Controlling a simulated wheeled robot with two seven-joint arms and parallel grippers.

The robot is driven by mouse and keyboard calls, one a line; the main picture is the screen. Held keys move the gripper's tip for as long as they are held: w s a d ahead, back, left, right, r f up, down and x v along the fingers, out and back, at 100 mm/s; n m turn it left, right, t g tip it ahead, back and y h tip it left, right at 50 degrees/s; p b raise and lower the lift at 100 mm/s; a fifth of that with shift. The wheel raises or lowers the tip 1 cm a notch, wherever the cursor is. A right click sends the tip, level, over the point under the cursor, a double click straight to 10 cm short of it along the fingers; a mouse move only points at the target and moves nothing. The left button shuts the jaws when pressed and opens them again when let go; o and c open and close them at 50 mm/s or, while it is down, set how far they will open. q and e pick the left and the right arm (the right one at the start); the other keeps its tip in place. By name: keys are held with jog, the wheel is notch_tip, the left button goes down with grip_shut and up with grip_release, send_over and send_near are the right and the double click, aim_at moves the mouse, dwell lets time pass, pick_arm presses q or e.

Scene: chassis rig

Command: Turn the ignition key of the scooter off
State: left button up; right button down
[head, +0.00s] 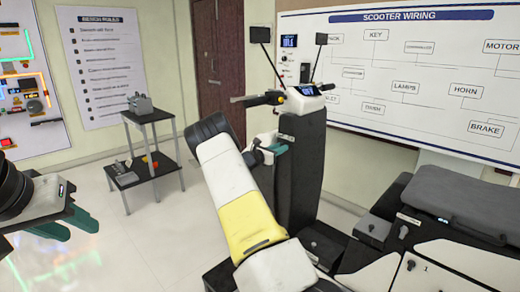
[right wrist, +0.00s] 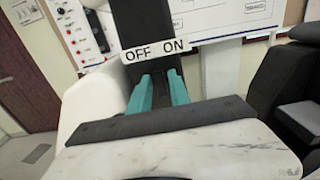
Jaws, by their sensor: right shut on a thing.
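The scooter's black front column (head: 300,160) stands upright in the middle of the head view, with its handlebar and lit display (head: 306,91) on top. In the right wrist view a white OFF ON label (right wrist: 155,50) is on the column, OFF at left and ON at right. My right gripper (head: 276,151) is at the column's left side; its teal fingers (right wrist: 162,88) reach up just under the label. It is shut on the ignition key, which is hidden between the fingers. My left gripper (head: 68,222) is at the far left, fingers apart and empty.
The scooter's grey seat (head: 465,205) and white body panels are at the right. A small shelf stand (head: 150,150) holds grey parts at the left. A wiring board (head: 420,80) hangs behind. The floor between the stand and the scooter is clear.

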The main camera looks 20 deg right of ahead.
jog(key=c, duration=1.4)
grip_release()
jog(key=shift+c, duration=0.2)
jog(key=shift+a, duration=0.1)
jog(key=v, duration=0.7)
jog(key=shift+s+a, duration=0.15)
jog(key=shift+a, duration=0.15)
